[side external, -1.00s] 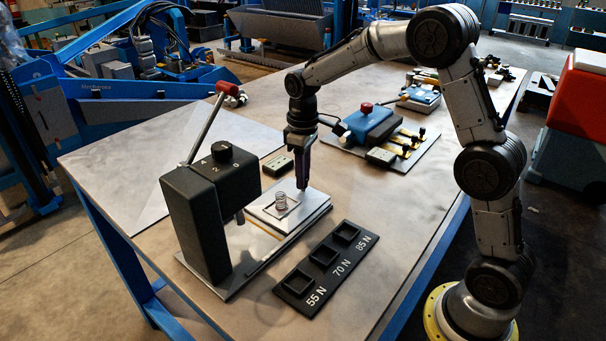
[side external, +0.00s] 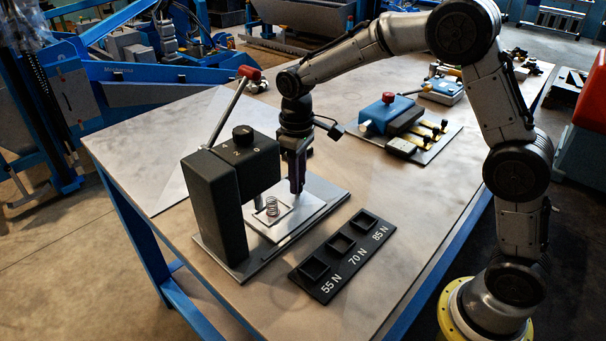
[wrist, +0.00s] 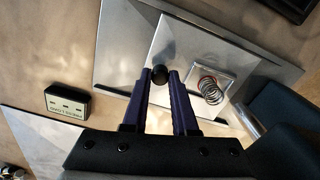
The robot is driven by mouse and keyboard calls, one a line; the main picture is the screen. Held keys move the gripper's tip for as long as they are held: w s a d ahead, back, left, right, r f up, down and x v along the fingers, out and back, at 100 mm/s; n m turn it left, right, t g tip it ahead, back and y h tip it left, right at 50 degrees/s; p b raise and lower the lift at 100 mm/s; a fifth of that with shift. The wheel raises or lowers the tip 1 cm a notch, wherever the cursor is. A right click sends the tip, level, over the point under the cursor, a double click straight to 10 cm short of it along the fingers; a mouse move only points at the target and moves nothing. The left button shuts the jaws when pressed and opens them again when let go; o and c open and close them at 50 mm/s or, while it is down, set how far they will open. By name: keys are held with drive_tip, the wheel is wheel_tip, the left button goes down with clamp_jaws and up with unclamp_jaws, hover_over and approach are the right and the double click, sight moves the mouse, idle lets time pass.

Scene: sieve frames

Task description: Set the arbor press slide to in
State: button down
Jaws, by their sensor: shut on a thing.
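The arbor press (side external: 215,205) is a black column with a numbered dial on top and a raised lever with a red end. Its pale slide plate (side external: 312,207) lies on the metal base plate (side external: 335,192), and bare base plate shows beyond its far end. A coil spring (side external: 271,206) stands in a square seat on the slide, close to the press head; it also shows in the wrist view (wrist: 209,90). My gripper (wrist: 160,82) points down at the slide's outer part, its purple fingers shut on the round black knob (wrist: 160,73). In the side view the fingers hide the knob.
A black tray (side external: 324,283) with empty square pockets marked 55 N, 70 N and 85 N lies in front. A small labelled block (wrist: 67,102) lies beside the press. A blue device with a red knob (side external: 388,98) stands farther back. The table's front right is clear.

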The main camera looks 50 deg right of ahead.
drive_tip(key=shift+r, duration=0.1)
drive_tip(key=c, duration=0.7)
unclamp_jaws()
wheel_tip(320, 180, up, 14)
drive_tip(key=shift+f, duration=0.1)
